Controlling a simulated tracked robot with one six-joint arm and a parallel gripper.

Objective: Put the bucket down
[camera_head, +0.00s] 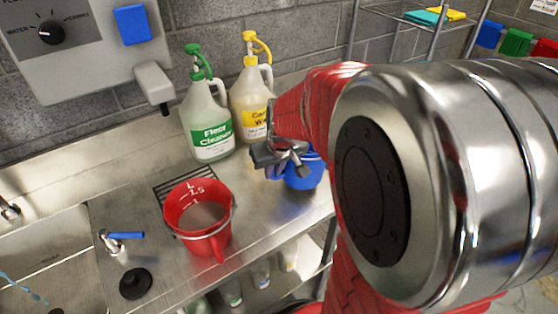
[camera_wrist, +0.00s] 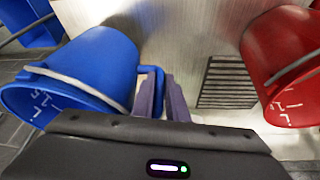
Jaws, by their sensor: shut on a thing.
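A blue bucket (camera_head: 305,174) is at the right end of the steel counter (camera_head: 262,222), partly hidden behind my gripper (camera_head: 285,152) and arm. In the wrist view the blue bucket (camera_wrist: 95,62) is on the left, with its grey wire bail and white markings visible. My gripper's fingers (camera_wrist: 161,98) are closed on the blue side handle of this bucket. I cannot tell whether its base touches the counter.
A red measuring bucket (camera_head: 205,246) stands on the counter beside a drain grate (camera_head: 172,186). A green-capped bottle (camera_head: 208,124) and a yellow-capped bottle (camera_head: 248,92) stand at the back. A sink (camera_head: 40,262) is left.

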